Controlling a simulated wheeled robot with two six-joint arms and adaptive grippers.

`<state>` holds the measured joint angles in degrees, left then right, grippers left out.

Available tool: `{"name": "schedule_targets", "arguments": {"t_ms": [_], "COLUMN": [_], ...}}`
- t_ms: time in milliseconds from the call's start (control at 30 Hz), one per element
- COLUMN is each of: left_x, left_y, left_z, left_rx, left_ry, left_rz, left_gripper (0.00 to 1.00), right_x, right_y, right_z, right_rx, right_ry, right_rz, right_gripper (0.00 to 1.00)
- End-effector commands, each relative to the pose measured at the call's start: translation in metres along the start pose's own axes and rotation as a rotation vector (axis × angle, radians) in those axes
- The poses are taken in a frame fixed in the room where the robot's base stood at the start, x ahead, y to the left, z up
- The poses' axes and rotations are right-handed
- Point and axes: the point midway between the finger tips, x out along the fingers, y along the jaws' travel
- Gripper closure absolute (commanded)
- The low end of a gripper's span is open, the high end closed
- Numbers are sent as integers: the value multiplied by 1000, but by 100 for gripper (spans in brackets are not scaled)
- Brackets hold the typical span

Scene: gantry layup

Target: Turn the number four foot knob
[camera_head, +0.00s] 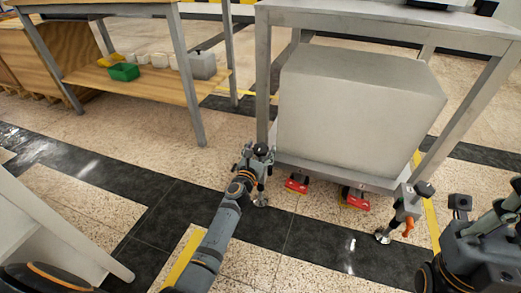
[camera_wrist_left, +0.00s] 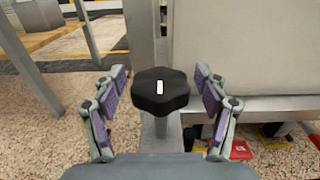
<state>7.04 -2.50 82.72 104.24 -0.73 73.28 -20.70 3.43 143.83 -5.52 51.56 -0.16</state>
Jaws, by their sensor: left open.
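A black lobed foot knob (camera_wrist_left: 160,90) with a white bar on top stands between the spread fingers of my left gripper (camera_wrist_left: 160,104) in the left wrist view. A gap shows on each side of it, so the open fingers do not touch it. In the head view my left gripper (camera_head: 254,158) is at the near left leg of the grey metal stand, around the same black knob (camera_head: 261,149). No number is readable on the knob. A second black knob (camera_head: 424,188) tops the right foot. My right arm shows at the right edge; its jaws are unclear.
The grey stand (camera_head: 400,20) carries a large grey block (camera_head: 350,105) low down. Two red parts (camera_head: 297,184) (camera_head: 356,198) lie beneath it. An orange handle (camera_head: 408,226) is at the right foot. A wooden-shelved table (camera_head: 150,88) stands left; floor between is clear.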

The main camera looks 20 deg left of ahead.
Motion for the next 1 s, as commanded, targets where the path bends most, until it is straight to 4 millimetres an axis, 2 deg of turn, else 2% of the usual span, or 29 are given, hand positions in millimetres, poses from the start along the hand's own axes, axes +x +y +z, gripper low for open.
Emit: {"name": "schedule_targets", "arguments": {"t_ms": [200,600,1000], "left_x": [0,0,0], "left_y": [0,0,1], "left_z": [0,0,1], "left_rx": [0,0,3], "left_ry": [0,0,0], "left_rz": [0,0,-65], "left_gripper": [27,81,82], "right_x": [0,0,5], "right_y": [0,0,1], "right_z": [0,0,0], "right_rx": [0,0,1], "right_ry": [-1,-1,0], "right_rz": [-1,0,1], "right_gripper": [100,100,100]}}
